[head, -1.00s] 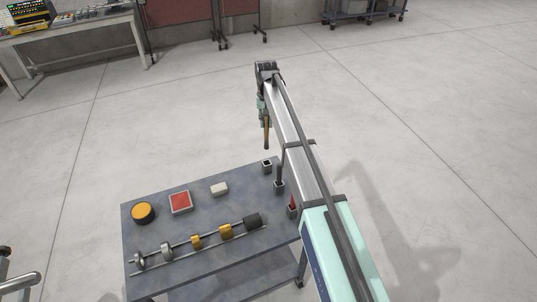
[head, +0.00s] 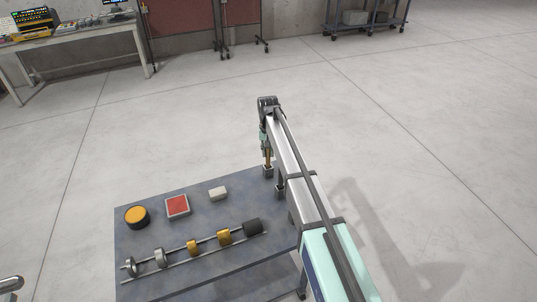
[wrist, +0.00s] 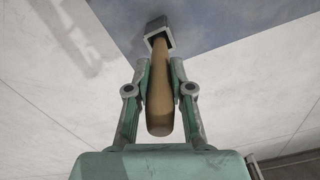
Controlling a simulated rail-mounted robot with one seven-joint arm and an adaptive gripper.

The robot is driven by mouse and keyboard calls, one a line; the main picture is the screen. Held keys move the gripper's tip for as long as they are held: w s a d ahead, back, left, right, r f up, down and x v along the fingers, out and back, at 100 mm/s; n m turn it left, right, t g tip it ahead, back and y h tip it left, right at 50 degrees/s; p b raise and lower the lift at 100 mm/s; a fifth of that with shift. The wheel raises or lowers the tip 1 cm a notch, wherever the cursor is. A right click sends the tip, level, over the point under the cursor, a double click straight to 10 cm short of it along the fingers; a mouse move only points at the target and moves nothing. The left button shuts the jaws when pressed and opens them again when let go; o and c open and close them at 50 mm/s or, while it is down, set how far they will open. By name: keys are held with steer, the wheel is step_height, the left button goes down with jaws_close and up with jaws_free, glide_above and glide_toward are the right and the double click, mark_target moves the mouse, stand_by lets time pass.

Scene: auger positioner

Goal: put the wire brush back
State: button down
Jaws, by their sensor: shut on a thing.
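The wire brush shows as a brown wooden handle (wrist: 160,100) in the wrist view and as a small brown piece (head: 268,158) in the head view. My gripper (wrist: 161,72) is shut on the handle, one finger on each side; in the head view it (head: 266,148) is above the table's far right corner. The handle's far end meets the dark opening of a square grey holder (wrist: 155,28), also seen in the head view (head: 268,172). The bristles are hidden. I cannot tell how deep the brush is in the holder.
The blue-grey table (head: 190,260) carries a round yellow-topped item (head: 137,215), a red-topped box (head: 177,205), a white block (head: 219,193) and a rod with several collars (head: 194,247). Another square holder (head: 280,190) stands close by the arm.

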steer(key=shift+f, duration=0.1)
steer(key=c, duration=1)
jaws_free()
steer(key=shift+c, duration=0.2)
step_height(320, 180, up, 12)
steer(key=b, duration=0.3)
